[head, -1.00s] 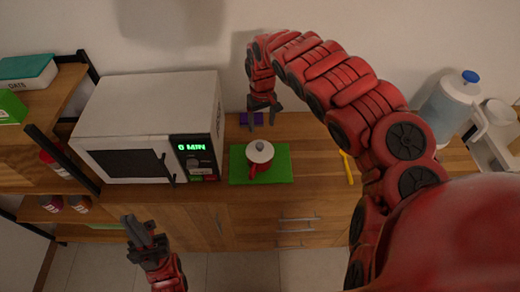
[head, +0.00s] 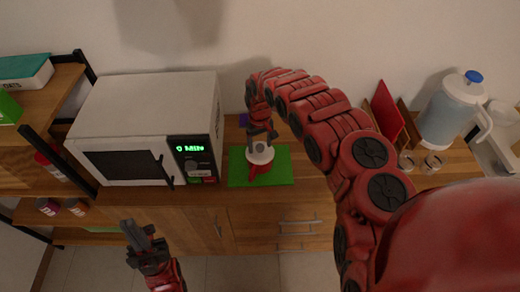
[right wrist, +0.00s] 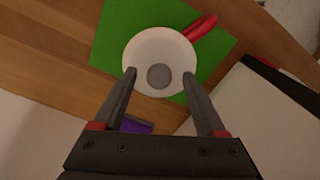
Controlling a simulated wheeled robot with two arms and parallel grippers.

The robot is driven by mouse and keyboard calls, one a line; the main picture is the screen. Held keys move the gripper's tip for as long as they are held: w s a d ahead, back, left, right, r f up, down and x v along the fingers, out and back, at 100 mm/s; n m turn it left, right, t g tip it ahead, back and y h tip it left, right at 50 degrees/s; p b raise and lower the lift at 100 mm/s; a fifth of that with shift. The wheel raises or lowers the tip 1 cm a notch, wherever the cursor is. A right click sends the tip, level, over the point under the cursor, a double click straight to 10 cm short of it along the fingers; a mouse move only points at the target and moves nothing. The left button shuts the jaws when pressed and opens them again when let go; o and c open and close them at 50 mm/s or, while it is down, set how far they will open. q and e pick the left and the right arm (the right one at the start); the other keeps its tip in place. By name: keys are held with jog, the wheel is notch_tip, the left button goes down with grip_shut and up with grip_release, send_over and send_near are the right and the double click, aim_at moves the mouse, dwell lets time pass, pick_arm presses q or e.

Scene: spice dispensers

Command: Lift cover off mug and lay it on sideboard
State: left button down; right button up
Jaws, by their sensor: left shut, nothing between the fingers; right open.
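The mug's white cover (head: 260,156) has a grey round knob and sits on the red mug (head: 258,170), which stands on a green mat (head: 282,172) on the wooden sideboard (head: 318,190). The cover shows from above in the right wrist view (right wrist: 145,54), with the knob (right wrist: 159,76) at its middle and the mug's red handle (right wrist: 201,27) sticking out. My right gripper (head: 262,134) is open. Its fingertips (right wrist: 160,73) appear on either side of the knob; contact cannot be told. My left gripper (head: 140,232) is shut and empty, low in front of the sideboard.
A white microwave (head: 125,112) stands left of the mat. A purple thing (right wrist: 132,126) lies behind the mug. A water jug (head: 450,112), glass jars (head: 432,163) and a red board (head: 385,112) stand to the right. Mat and wood right of the mug are clear.

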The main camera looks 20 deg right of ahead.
jog(key=shift+f, duration=0.45)
grip_shut()
jog(key=shift+w+r, duration=0.15)
jog(key=shift+r, duration=0.05)
